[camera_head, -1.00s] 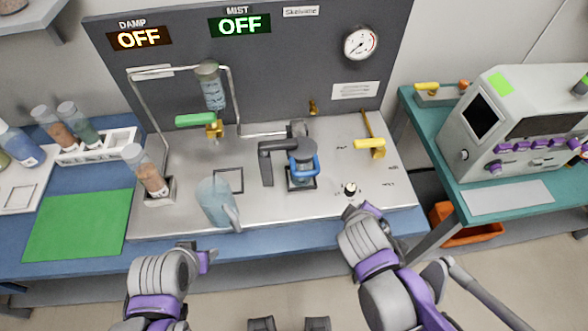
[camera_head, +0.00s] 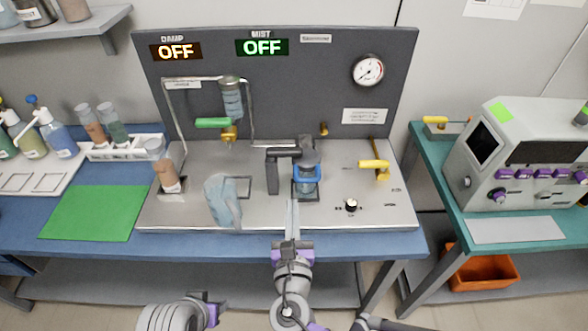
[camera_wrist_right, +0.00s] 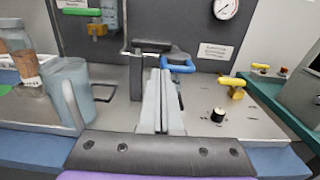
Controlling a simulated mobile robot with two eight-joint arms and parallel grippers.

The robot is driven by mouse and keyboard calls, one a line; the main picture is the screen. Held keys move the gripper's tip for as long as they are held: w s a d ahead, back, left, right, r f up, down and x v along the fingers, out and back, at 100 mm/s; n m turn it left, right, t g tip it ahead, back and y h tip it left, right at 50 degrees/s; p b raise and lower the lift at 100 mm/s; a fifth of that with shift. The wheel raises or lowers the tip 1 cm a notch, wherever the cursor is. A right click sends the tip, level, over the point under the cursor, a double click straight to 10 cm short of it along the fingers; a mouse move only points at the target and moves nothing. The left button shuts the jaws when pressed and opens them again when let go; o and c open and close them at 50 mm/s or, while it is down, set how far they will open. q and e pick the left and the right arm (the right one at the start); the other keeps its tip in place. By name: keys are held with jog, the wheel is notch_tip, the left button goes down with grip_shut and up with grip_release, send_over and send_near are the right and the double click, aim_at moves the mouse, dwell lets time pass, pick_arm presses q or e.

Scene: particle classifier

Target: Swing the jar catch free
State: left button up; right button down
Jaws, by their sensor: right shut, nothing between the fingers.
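A small jar (camera_head: 306,188) stands in the metal panel's holder under a dark cap. A blue U-shaped catch (camera_head: 317,178) wraps the jar's front; its bar also shows in the right wrist view (camera_wrist_right: 181,69). A dark grey bracket arm (camera_head: 272,174) stands at the jar's left. My right gripper (camera_head: 292,204) is shut and empty, its fingers pointing at the jar from the front, just below the catch. In the wrist view the fingers hide the jar, so contact is unclear. My left arm shows at the bottom edge; its gripper's (camera_head: 212,314) jaws are not readable.
A translucent pitcher (camera_head: 222,203) stands left of the bracket. A black knob (camera_head: 351,205) and yellow handle (camera_head: 374,164) are to the right.

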aim_at(298, 156)
jog(key=shift+w, duration=0.15)
jog(key=w+p, duration=0.1)
jog(key=w, duration=1.3)
jog(key=shift+w+d, duration=0.25)
jog(key=shift+d, duration=0.05)
dwell(0.5)
jog(key=shift+w+d, duration=0.25)
jog(key=shift+w, duration=0.25)
jog(key=shift+w+d, duration=0.25)
jog(key=shift+w, duration=0.65)
